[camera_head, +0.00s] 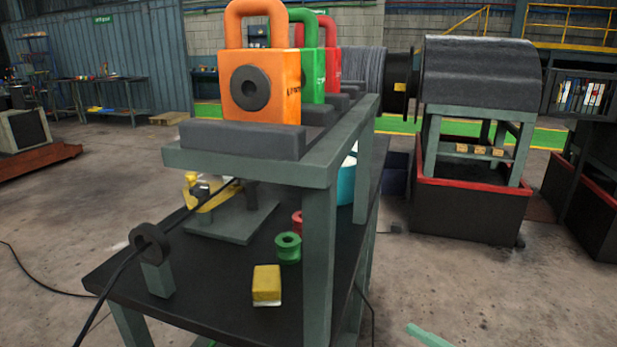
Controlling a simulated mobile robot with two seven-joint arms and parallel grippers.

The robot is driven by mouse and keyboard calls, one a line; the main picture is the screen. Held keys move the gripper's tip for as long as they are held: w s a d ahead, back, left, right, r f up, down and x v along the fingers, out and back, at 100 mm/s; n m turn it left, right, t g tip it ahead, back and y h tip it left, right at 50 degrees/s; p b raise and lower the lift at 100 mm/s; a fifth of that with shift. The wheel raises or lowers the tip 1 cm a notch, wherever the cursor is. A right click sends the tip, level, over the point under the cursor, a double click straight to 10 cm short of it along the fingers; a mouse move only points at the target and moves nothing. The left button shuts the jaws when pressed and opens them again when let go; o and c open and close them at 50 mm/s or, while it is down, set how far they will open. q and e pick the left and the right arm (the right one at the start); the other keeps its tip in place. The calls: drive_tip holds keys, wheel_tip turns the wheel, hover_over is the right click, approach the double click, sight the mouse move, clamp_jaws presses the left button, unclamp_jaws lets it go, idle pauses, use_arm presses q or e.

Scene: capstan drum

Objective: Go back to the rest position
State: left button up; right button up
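Neither of my grippers shows in the head view, so where they are and whether they hold anything is hidden. A grey-green workbench (319,265) stands in front of me. On its upper shelf is an orange padlock-shaped block (285,100) with a dark round disc on its face. A green block (314,95) and a red block (331,65) of like shape stand behind it. On the dark lower shelf are a green spool (288,247), a partly hidden red spool (297,223) and a yellow block (267,282).
A black cable runs through a dark ring (149,242) on a post at the lower shelf's left. A large grey drum (482,75) stands on a frame above a red-rimmed black base (467,207). Concrete floor (500,295) is open at the right front.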

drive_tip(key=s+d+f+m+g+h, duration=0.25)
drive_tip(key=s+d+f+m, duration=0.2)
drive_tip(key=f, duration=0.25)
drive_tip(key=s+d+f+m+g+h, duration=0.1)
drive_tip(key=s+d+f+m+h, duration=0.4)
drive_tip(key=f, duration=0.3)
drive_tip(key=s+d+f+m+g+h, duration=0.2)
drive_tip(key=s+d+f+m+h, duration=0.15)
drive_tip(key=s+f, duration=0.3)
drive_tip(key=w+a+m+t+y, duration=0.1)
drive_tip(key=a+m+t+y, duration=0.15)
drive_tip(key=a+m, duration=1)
use_arm(q)
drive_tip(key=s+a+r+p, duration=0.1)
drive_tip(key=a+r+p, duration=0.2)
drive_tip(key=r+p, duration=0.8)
drive_tip(key=p, duration=0.4)
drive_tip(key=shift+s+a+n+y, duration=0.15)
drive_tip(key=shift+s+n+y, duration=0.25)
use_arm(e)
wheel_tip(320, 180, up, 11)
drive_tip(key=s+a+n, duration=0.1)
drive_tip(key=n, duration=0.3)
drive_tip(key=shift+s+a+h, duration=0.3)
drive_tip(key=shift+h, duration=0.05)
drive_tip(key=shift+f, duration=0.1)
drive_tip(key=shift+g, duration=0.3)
